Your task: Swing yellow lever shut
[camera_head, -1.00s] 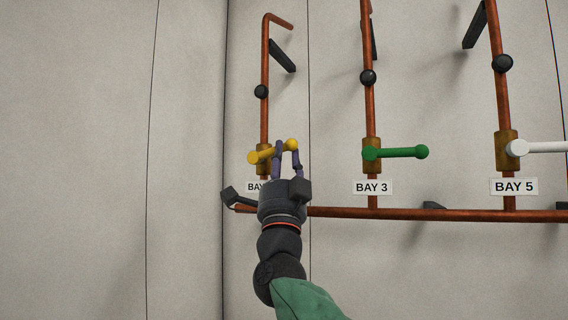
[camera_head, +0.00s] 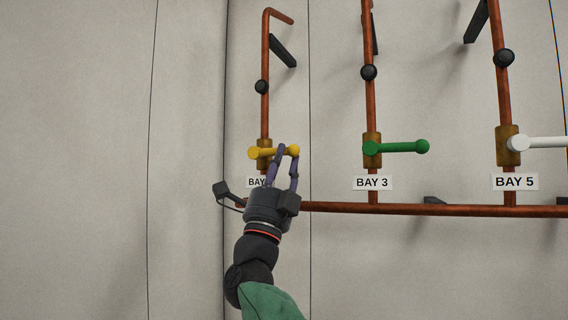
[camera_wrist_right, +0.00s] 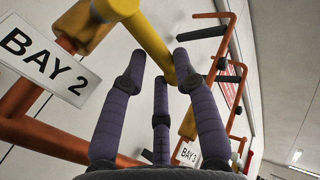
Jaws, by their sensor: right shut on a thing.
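The yellow lever (camera_head: 266,153) is on the brass valve body of the left pipe, above the partly covered BAY 2 label (camera_wrist_right: 43,55). It points right, nearly level, with its ball end (camera_head: 293,150) at the right. My right gripper (camera_head: 287,152) reaches up from below, its purple fingers shut on the lever near the ball end. In the right wrist view the lever (camera_wrist_right: 148,38) runs between the fingertips of my gripper (camera_wrist_right: 160,75). My left gripper is not in view.
A green lever (camera_head: 398,147) at BAY 3 and a white lever (camera_head: 540,143) at BAY 5 point right. A copper pipe (camera_head: 400,209) runs across below the labels, with my right wrist in front of its left end. The grey wall at left is bare.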

